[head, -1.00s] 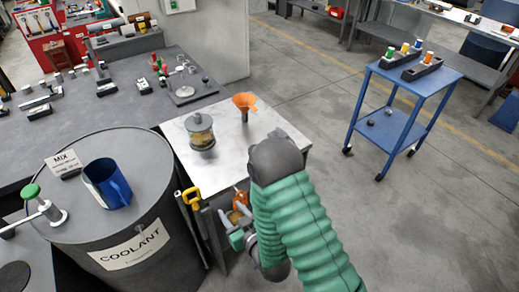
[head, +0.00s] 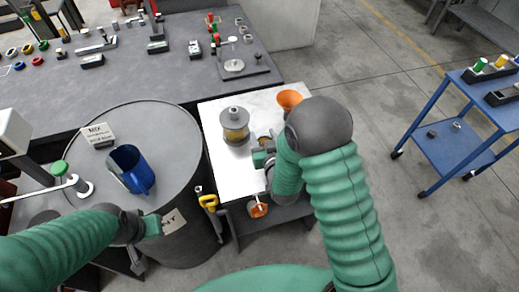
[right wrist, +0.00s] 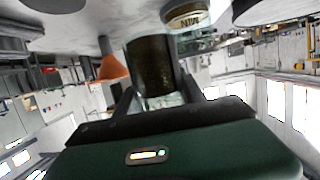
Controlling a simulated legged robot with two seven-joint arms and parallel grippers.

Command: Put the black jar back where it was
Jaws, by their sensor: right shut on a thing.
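My right gripper (head: 262,158) is over the white-topped table (head: 232,180). In the right wrist view its fingers (right wrist: 155,100) are shut on a dark brown-black jar (right wrist: 152,62). In the head view the arm hides most of this jar, and only a small amber-dark part (head: 264,139) shows. I cannot tell whether it touches the table top. A grey-capped glass vessel with amber contents (head: 235,127) stands just left of it. My left gripper (head: 150,228) is at the front of the coolant barrel; its fingers are too unclear to read.
An orange funnel (head: 289,98) stands behind the held jar. The barrel (head: 180,150) carries a blue jug (head: 135,172), a MIX sign (head: 98,135) and a green-knobbed pump (head: 62,170). The table's front left is clear. A blue cart (head: 450,140) stands at right.

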